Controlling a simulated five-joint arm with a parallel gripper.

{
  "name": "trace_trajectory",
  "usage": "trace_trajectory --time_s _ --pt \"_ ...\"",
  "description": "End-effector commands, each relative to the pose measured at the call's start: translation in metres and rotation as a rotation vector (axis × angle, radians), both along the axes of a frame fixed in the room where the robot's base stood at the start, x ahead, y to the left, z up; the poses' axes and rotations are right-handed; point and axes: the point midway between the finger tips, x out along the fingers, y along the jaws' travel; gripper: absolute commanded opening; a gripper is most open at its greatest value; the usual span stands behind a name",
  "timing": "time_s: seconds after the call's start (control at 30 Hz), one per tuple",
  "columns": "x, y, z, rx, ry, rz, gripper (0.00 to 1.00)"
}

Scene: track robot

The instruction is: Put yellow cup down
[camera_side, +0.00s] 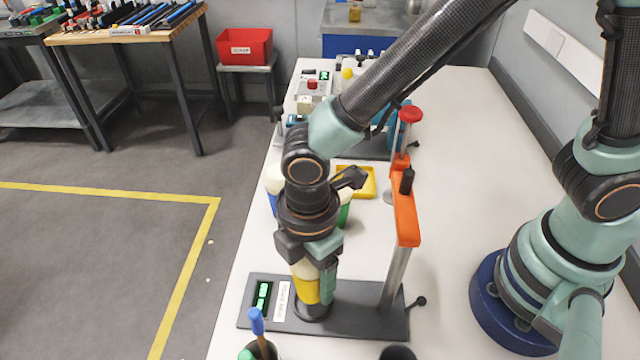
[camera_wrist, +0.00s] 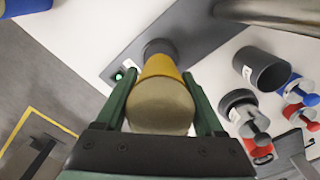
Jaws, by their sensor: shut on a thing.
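The yellow cup (camera_side: 306,291) has a cream upper part and stands about upright between the fingers of my gripper (camera_side: 313,277). My gripper is shut on it, and one green finger shows on its right side. The cup is over the dark round pad (camera_side: 313,311) of a dark grey base plate (camera_side: 352,318). I cannot tell whether its bottom touches the pad. In the wrist view, the cup's yellow band (camera_wrist: 161,67) shows between both fingers (camera_wrist: 162,100), with the round pad (camera_wrist: 158,47) just beyond it.
An orange arm (camera_side: 405,215) on a metal post rises at the plate's right. A green display (camera_side: 263,296) is at its left. A blue-handled tool in a holder (camera_side: 259,348) stands in front. A yellow tray (camera_side: 361,183) lies behind. White bench (camera_side: 440,130) is clear at right.

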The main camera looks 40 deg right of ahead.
Motion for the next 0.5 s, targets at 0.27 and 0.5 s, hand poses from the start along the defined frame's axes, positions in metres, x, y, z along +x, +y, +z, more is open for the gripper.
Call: trace_trajectory --time_s 0.27,0.5 --pt "-0.001 -0.001 -0.031 -0.003 0.003 0.000 0.12" --pt "0.000 0.000 -0.040 0.001 -0.001 0.000 0.12"
